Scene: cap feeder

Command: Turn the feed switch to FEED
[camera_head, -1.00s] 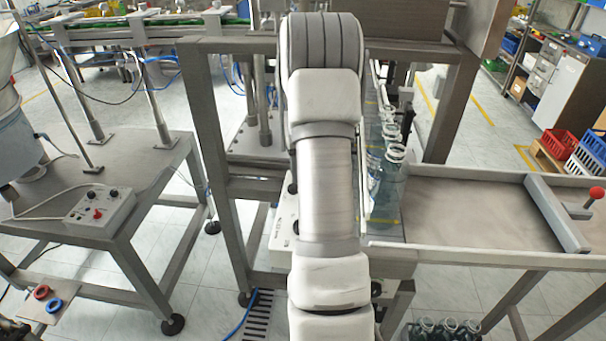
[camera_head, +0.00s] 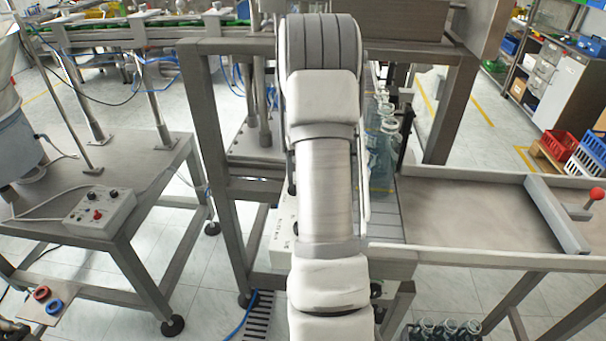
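A white control box (camera_head: 100,212) with a red knob (camera_head: 97,215) and dark knobs lies on the left table. A second white box (camera_head: 281,243) with dark lettering is mostly hidden behind my arm at the centre. I cannot read the labels on either box, so I cannot tell which carries the feed switch or how it is set. My arm rises through the middle of the picture and bends away at the top. My gripper is hidden from this view.
Glass jars (camera_head: 386,138) stand on the conveyor (camera_head: 388,222) right of my arm; its near end is bare. A steel frame post (camera_head: 207,125) stands left. A tray table (camera_head: 465,215) with a pusher bar (camera_head: 556,212) lies right. A metal bowl feeder (camera_head: 22,140) stands far left.

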